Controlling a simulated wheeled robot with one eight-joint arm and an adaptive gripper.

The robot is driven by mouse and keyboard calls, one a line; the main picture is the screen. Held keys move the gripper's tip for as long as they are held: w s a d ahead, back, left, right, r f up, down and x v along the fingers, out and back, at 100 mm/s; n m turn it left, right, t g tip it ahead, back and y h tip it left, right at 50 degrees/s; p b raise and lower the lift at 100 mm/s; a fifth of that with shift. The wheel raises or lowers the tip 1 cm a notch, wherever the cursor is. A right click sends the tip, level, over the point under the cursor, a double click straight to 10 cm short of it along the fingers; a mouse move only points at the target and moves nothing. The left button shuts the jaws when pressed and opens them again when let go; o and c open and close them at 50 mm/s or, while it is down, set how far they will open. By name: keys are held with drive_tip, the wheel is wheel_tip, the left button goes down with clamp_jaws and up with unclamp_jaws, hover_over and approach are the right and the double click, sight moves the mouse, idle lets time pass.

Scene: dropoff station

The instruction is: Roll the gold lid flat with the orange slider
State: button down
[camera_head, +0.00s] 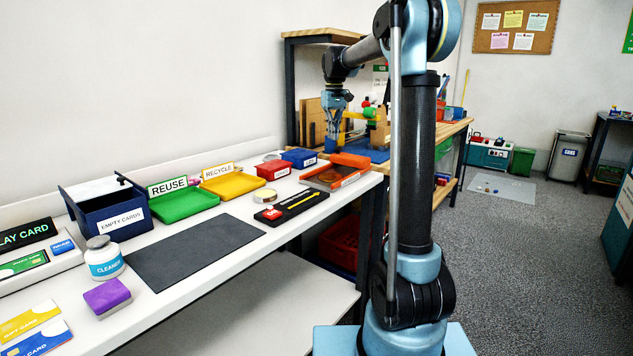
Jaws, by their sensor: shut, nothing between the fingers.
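An orange-framed device (312,181) with a dark flat bed lies at the right end of the white table. A raised orange bar, likely the orange slider (350,160), lies across its far end. A small round piece with a gold rim and pale top, likely the gold lid (268,196), sits left of the device, beside a black tray. I cannot see a gold lid on the device's bed. My gripper (331,151) points down, shut and empty, near the far end of the device. Whether it touches the orange bar is too small to tell.
Red (273,170) and blue (299,158) bins stand behind the device. The black tray (291,205) holds a yellow tool. Yellow (232,186) and green (184,206) trays and a navy box (108,212) line the back. A dark mat (195,252) lies clear mid-table.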

sight(339, 147)
drive_tip(key=shift+r, duration=0.25)
drive_tip(key=c, duration=2)
unclamp_jaws()
drive_tip(key=o, duration=0.5)
drive_tip(key=shift+s+d+r, duration=0.1)
drive_tip(key=shift+s+r, duration=0.05)
drive_tip(key=shift+r, duration=0.15)
drive_tip(key=shift+o, duration=0.8)
drive_tip(key=s+d+r+m+t, duration=0.2)
drive_tip(key=s+r+m+t, duration=0.1)
drive_tip(key=r, duration=0.7)
drive_tip(key=shift+s+d+r+t+y, duration=0.15)
drive_tip(key=shift+s+d+t+y, duration=0.2)
drive_tip(key=shift+s+t, duration=0.3)
drive_tip(key=x, duration=1.7)
drive_tip(key=shift+w+d, duration=0.15)
drive_tip(key=shift+w, duration=0.1)
